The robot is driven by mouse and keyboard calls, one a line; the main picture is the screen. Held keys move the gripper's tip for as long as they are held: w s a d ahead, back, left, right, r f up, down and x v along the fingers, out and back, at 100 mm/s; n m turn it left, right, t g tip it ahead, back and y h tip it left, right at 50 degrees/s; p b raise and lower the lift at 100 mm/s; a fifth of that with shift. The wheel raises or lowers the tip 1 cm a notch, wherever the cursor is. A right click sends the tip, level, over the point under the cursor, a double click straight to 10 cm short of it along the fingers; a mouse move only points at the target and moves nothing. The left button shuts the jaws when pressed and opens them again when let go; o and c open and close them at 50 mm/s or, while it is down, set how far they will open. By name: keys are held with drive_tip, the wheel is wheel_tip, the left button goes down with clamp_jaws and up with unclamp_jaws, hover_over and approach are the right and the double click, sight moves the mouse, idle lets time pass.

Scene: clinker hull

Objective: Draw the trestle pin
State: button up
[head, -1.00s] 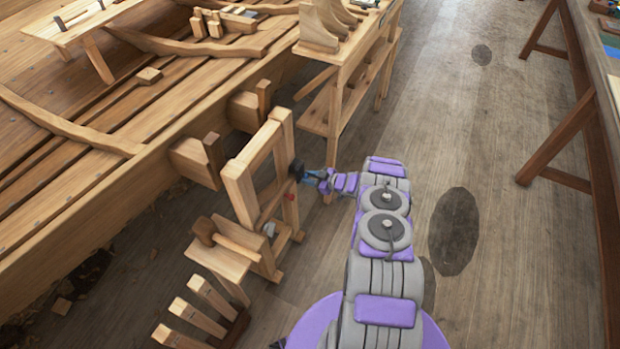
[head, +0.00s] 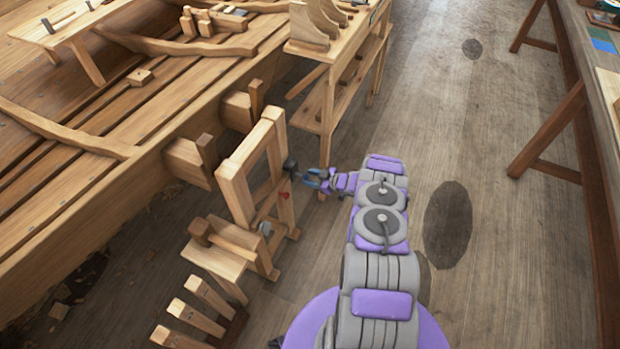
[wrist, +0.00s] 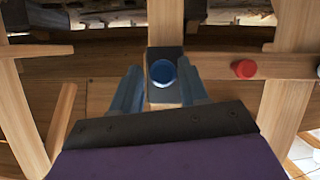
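The wooden trestle (head: 233,196) stands upright beside the hull. On its near post is a dark block (head: 290,166), which carries a round blue pin end (wrist: 163,71) in the wrist view. A red pin end (wrist: 243,69) sits to its right on a cross rail; it also shows in the head view (head: 284,196). A pale grey knob (head: 265,228) is lower on the trestle. Which one is the trestle pin is not marked. My gripper (head: 311,179) is open and empty, just short of the dark block. In the wrist view its fingers (wrist: 162,88) stand either side of the blue end, without visible contact.
The planked hull (head: 80,215) fills the left. A wooden bench (head: 330,50) with shaped blocks stands behind the trestle. Several upright wooden pieces (head: 195,318) stand at front left. A long table (head: 600,95) runs along the right. The floor between is clear.

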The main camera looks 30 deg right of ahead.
drive_tip(key=shift+o, duration=1.1)
drive_tip(key=shift+s, duration=0.1)
drive_tip(key=p+v, duration=0.4)
drive_tip(key=v, duration=1.3)
drive_tip(key=shift+d+f, duration=0.1)
